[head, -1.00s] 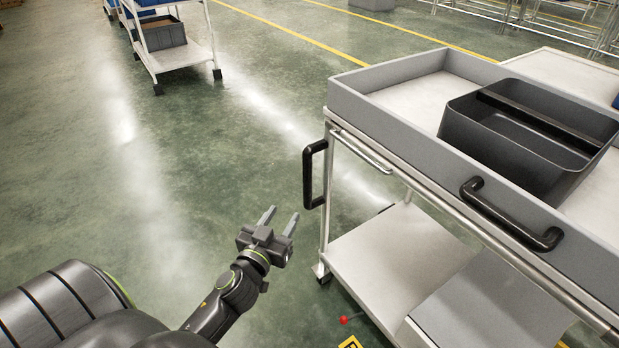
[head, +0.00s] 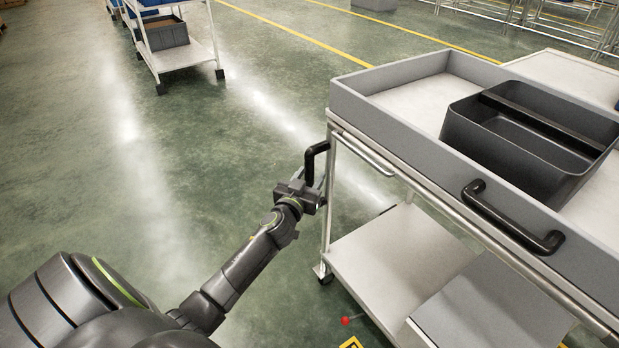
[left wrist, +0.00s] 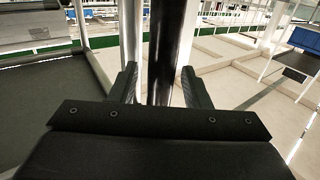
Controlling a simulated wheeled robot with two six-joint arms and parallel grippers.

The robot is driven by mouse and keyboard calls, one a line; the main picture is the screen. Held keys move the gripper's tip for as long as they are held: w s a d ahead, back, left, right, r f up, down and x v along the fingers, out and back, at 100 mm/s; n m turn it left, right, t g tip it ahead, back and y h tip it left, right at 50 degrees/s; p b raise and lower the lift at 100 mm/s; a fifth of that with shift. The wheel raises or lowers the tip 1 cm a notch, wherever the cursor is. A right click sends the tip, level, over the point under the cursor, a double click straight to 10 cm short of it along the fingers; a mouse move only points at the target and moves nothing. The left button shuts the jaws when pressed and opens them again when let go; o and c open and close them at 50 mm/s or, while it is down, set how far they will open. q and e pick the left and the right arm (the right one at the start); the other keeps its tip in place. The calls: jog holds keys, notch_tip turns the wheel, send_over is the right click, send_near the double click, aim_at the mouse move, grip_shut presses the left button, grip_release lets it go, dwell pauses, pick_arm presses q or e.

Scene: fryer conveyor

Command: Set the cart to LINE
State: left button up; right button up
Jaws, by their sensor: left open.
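The cart (head: 345,110) stands at the right in the head view, with a grey-walled top and a white lower shelf (head: 385,250). A black vertical handle (head: 312,158) is on its left end, and another black handle (head: 505,215) is on its near side. My left gripper (head: 308,180) is at the vertical handle and hides its lower part. In the left wrist view the black handle bar (left wrist: 166,50) stands between the two open fingers (left wrist: 158,88). I cannot tell whether either finger touches it. My right gripper is not in view.
A dark grey bin (head: 530,135) sits in the cart's top. A red knob (head: 346,321) and a yellow label (head: 351,343) show low beside the cart. Another white cart (head: 185,55) stands at the back left. The floor to the left is clear.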

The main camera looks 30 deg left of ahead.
pick_arm(q)
grip_shut()
dwell(0.3)
